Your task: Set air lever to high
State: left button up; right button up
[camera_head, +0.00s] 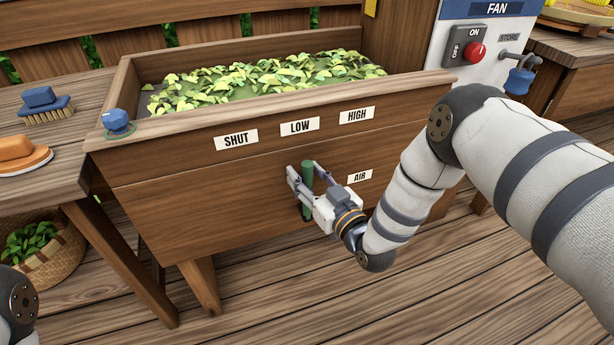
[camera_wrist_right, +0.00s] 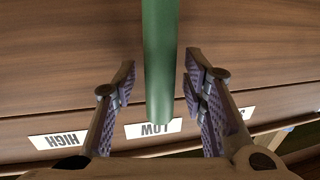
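The green air lever (camera_head: 307,178) stands upright on the front of the wooden leaf trough, below the LOW label (camera_head: 300,125). The HIGH label (camera_head: 357,115) is to its right and the SHUT label (camera_head: 236,139) to its left. My right gripper (camera_head: 300,178) is at the lever with its fingers on either side. In the right wrist view the green lever (camera_wrist_right: 159,60) runs between the fingers of the right gripper (camera_wrist_right: 160,85), with a small gap on each side. The left gripper is out of view.
The trough (camera_head: 200,190) holds green leaves (camera_head: 270,75). An AIR label (camera_head: 360,177) is right of the lever. A fan panel (camera_head: 480,45) with a red knob (camera_head: 476,51) is at the upper right.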

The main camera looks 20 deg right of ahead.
grip_shut()
jog(key=shift+d, duration=0.1)
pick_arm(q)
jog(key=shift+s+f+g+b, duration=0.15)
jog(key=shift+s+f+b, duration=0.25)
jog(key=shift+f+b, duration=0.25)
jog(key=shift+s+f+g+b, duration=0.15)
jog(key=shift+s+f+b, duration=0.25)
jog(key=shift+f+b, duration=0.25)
pick_arm(e)
jog(key=shift+d+f+m+t, duration=0.2)
jog(key=shift+d+f+m, duration=0.15)
jog(key=shift+d+m, duration=0.75)
jog(key=shift+d+f+m+t, duration=0.2)
jog(key=shift+d+f+m, duration=0.1)
jog(key=shift+d+m, duration=0.8)
jog(key=shift+d+f+m+t, duration=0.2)
jog(key=shift+d+f+m, duration=0.15)
jog(key=shift+d+m, duration=0.75)
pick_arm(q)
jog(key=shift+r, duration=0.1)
pick_arm(e)
grip_release()
jog(key=shift+d, duration=0.1)
jog(key=shift+w, duration=0.1)
